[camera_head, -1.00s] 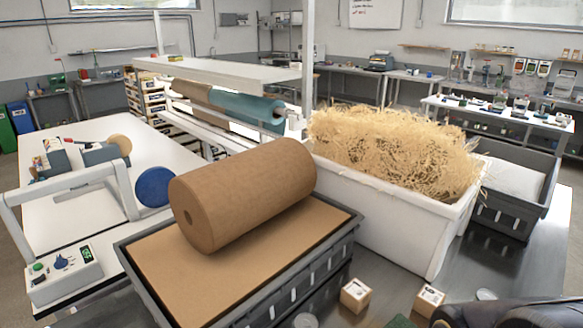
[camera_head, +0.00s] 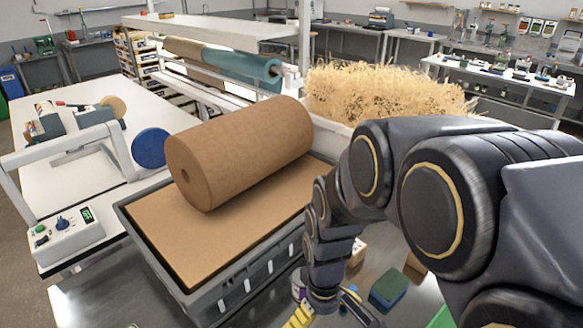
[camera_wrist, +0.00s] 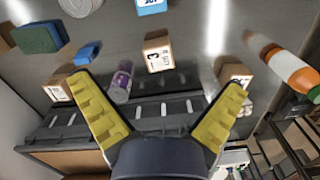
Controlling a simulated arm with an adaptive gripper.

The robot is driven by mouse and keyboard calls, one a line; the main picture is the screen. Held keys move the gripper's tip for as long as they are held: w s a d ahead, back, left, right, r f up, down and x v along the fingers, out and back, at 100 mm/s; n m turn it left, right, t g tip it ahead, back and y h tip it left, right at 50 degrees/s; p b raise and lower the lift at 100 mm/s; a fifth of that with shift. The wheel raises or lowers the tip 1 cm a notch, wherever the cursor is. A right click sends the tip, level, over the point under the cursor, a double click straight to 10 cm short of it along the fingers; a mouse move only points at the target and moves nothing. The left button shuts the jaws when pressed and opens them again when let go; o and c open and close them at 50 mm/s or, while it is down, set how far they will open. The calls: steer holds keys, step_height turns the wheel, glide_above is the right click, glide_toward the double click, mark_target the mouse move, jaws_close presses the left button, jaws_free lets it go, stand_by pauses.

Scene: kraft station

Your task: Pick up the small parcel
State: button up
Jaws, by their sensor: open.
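Small cardboard parcels with white printed labels lie on the metal table. In the wrist view one parcel (camera_wrist: 158,52) is ahead of my gripper (camera_wrist: 160,84), near the middle between its fingers. Another parcel (camera_wrist: 62,90) is by the left finger, and a third (camera_wrist: 232,74) is by the right finger, partly hidden. My gripper's yellow fingers are wide apart with nothing held. In the head view one parcel (camera_head: 358,250) shows partly behind my arm and another (camera_head: 415,266) sits farther right. My gripper is low at the bottom edge there, partly cut off.
A grey crate (camera_head: 150,235) bears a large kraft roll (camera_head: 240,150). A white bin of shredded paper filling (camera_head: 385,90) stands behind my arm. A green-blue sponge (camera_wrist: 38,38), blue block (camera_wrist: 88,53), purple-labelled cylinder (camera_wrist: 122,82) and orange bottle (camera_wrist: 285,65) are around the parcels.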

mark_target(287, 323)
steer(key=w+a+f+n, duration=0.1)
steer(key=f, duration=0.2)
steer(key=w+a+f+n, duration=0.1)
steer(key=w+a+f, duration=0.1)
steer(key=f, duration=0.1)
steer(key=w+a+f+n, duration=0.1)
steer(key=w+a+f, duration=0.1)
steer(key=f, duration=0.2)
steer(key=shift+w+a+n+t, duration=0.2)
steer(key=shift+n+t, duration=0.1)
steer(key=shift+n, duration=0.1)
steer(key=shift+w+a+f, duration=0.1)
steer(key=shift+f, duration=0.25)
steer(key=f, duration=0.5)
steer(key=d+f, duration=0.1)
steer(key=f, duration=0.1)
steer(key=shift+w+f, duration=0.1)
steer(key=shift+f, duration=0.1)
steer(key=c, duration=1.2)
